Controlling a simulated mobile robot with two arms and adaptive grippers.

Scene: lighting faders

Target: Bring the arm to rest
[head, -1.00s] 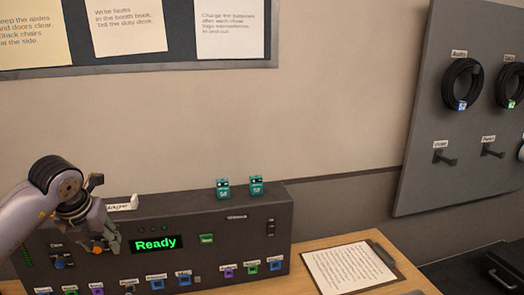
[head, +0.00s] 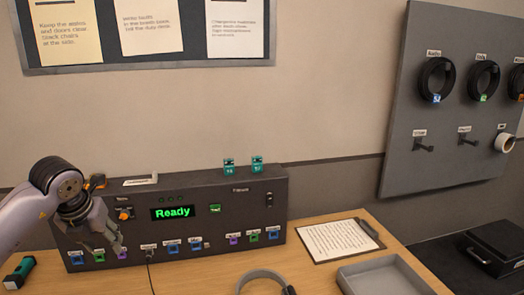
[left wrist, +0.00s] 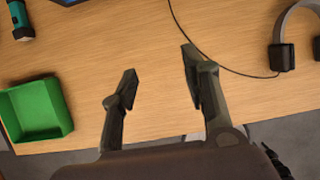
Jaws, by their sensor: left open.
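My left gripper (head: 118,247) hangs in front of the lower left part of the grey lighting console (head: 232,222) in the head view. Its jaws are open, with nothing between them. In the left wrist view the two fingers of the left gripper (left wrist: 160,64) are spread apart above the wooden table. The console's display (head: 173,212) reads "Ready" in green. My right gripper is in neither view.
Headphones (head: 264,280), a clipboard (head: 340,240) and a grey tray (head: 385,277) are on the table (head: 205,280). A teal torch (head: 19,272) lies at the left. The left wrist view shows a green bin (left wrist: 37,110) and a black cable (left wrist: 205,51).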

